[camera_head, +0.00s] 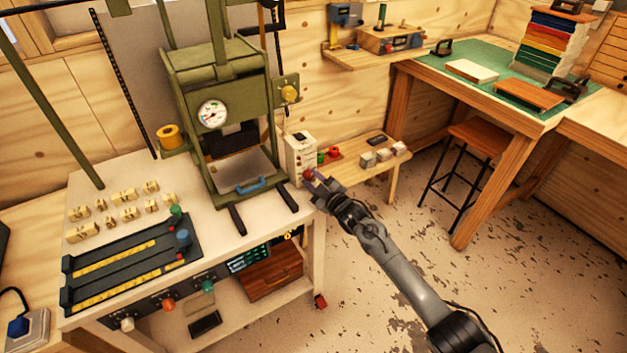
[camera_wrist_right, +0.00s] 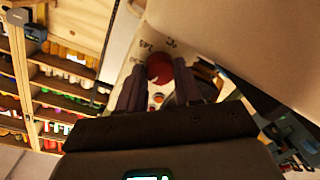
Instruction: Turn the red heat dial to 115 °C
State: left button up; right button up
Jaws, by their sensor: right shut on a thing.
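The red heat dial (camera_head: 309,174) is on the front of a white control box (camera_head: 298,148), right of the green press. My right gripper (camera_head: 314,182) reaches it from the lower right and is shut on it. In the right wrist view the round red dial (camera_wrist_right: 159,68) shows at the tips of the two dark fingers of my right gripper (camera_wrist_right: 157,82). I cannot tell the dial's setting. My left gripper is not in view.
The green press (camera_head: 220,110) with a blue-handled drawer stands left of the box. Its white bench (camera_head: 135,185) holds brass type and dark rails. A low wooden shelf (camera_head: 375,175) with small blocks lies to the right. Open floor surrounds my right arm.

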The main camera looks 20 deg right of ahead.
jog(key=o, duration=1)
jog(key=shift+o, duration=0.2)
jog(key=shift+s, duration=0.15)
jog(key=shift+s+d+p, duration=0.15)
jog(key=shift+s+p, duration=0.1)
jog(key=shift+p, duration=0.05)
jog(key=p+v, duration=0.3)
jog(key=v, duration=0.7)
